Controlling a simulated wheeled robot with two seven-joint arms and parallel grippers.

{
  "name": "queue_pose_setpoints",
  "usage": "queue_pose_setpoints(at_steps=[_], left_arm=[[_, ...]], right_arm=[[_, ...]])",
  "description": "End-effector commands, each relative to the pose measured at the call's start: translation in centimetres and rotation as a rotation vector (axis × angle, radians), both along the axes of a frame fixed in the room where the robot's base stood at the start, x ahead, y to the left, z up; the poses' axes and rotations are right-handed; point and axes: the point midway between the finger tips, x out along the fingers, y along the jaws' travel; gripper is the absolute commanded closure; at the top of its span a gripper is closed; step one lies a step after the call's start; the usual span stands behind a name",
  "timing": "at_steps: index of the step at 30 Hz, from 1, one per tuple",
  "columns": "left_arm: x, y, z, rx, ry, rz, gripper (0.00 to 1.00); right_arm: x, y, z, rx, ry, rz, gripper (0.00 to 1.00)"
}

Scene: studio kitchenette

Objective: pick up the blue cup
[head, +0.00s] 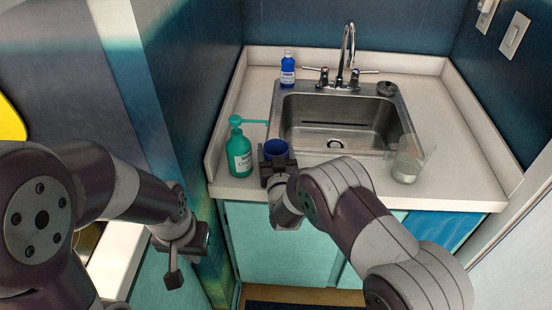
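The blue cup (276,148) is at the front left of the counter, beside the sink's front left corner. My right gripper (275,158) reaches it from the front, with a dark finger at each side of the cup. The gripper hides the cup's lower part, so I cannot tell whether the fingers press on it or whether the cup touches the counter. My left gripper (188,262) hangs low at the left, in front of the cabinets and away from the cup. No object shows in it, and its finger gap is unclear.
A green pump bottle (240,155) stands close left of the cup, its spout pointing right. A clear glass (407,163) stands right of the sink (340,120). A small blue bottle (287,70) and the faucet (347,55) are behind. Bare counter (460,170) lies at the right.

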Motion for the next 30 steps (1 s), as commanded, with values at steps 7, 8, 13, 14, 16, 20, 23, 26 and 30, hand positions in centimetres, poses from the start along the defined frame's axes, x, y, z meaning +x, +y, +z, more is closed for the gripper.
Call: queue_pose_setpoints(at_steps=[7, 8, 13, 14, 16, 20, 23, 26, 30], left_arm=[[0.0, 0.0, 0.0, 0.000, 0.000, 0.000, 1.00], [0.0, 0.0, 0.0, 0.000, 0.000, 0.000, 1.00], [0.0, 0.0, 0.0, 0.000, 0.000, 0.000, 1.00], [0.0, 0.0, 0.0, 0.000, 0.000, 0.000, 1.00], [0.0, 0.0, 0.1, 0.000, 0.000, 0.000, 1.00], [0.0, 0.0, 0.2, 0.000, 0.000, 0.000, 1.00], [0.0, 0.0, 0.3, 0.000, 0.000, 0.000, 1.00], [0.0, 0.0, 0.3, 0.000, 0.000, 0.000, 1.00], [0.0, 0.0, 0.5, 0.000, 0.000, 0.000, 1.00]], right_arm=[[0.0, 0.0, 0.0, 0.000, 0.001, 0.000, 0.64], [0.0, 0.0, 0.0, 0.000, 0.001, 0.000, 0.64], [0.0, 0.0, 0.3, 0.000, 0.000, 0.000, 0.64], [0.0, 0.0, 0.4, 0.000, 0.000, 0.000, 0.64], [0.0, 0.0, 0.9, 0.001, -0.001, 0.000, 0.64], [0.0, 0.0, 2.0, 0.001, -0.001, 0.000, 0.64], [0.0, 0.0, 3.1, 0.002, -0.002, 0.000, 0.64], [0.0, 0.0, 4.3, 0.001, -0.001, 0.000, 0.64], [-0.9, -1.6, 5.2, 0.000, 0.001, -0.001, 0.64]])
